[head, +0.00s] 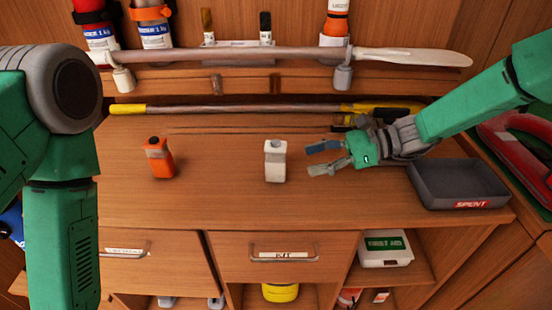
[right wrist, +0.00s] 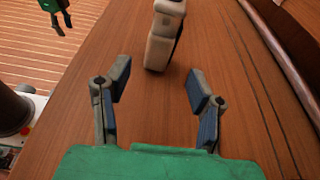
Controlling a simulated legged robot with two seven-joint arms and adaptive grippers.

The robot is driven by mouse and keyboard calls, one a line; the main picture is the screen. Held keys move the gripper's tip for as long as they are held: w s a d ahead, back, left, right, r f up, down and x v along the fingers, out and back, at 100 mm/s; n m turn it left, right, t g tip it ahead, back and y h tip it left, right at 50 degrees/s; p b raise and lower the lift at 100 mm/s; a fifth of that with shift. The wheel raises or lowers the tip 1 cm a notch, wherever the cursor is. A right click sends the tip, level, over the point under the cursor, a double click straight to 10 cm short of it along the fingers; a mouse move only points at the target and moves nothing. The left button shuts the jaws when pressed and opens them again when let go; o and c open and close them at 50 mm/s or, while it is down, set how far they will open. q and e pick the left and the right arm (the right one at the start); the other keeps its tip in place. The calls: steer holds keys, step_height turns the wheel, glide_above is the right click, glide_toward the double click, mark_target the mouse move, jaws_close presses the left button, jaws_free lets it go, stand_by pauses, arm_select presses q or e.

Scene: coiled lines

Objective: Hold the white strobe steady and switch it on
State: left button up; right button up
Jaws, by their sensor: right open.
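The white strobe (head: 275,161) stands upright on the wooden counter, near its middle. In the right wrist view the white strobe (right wrist: 163,36) is ahead of the fingertips, slightly right of centre at the top. My right gripper (head: 318,158) is open and empty, just right of the strobe and apart from it, with its fingers pointing towards it. The gripper (right wrist: 156,90) also shows open in the right wrist view, with nothing between its fingers. My left arm comes down at the left of the head view, but its gripper is not clearly visible there.
An orange unit (head: 160,158) stands left of the strobe. A grey tray marked SPENT (head: 428,190) lies at the right. A paddle (head: 230,55) and a yellow-ended pole (head: 230,108) lie along the back. The counter in front of the strobe is clear.

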mark_target(281, 167)
steer(key=b+x, duration=0.1)
steer(key=x, duration=0.5)
steer(key=shift+w+a+f+b, duration=0.15)
steer(key=shift+f+b, duration=0.05)
steer(key=shift+b, duration=0.15)
arm_select(q)
steer(key=shift+f, duration=1.2)
arm_select(e)
steer(key=shift+a+f, duration=0.25)
steer(key=shift+a, duration=0.45)
steer(key=c, duration=0.7)
arm_select(q)
jaws_close()
arm_select(e)
steer(key=shift+c, duration=0.2)
arm_select(q)
steer(key=shift+a, duration=0.1)
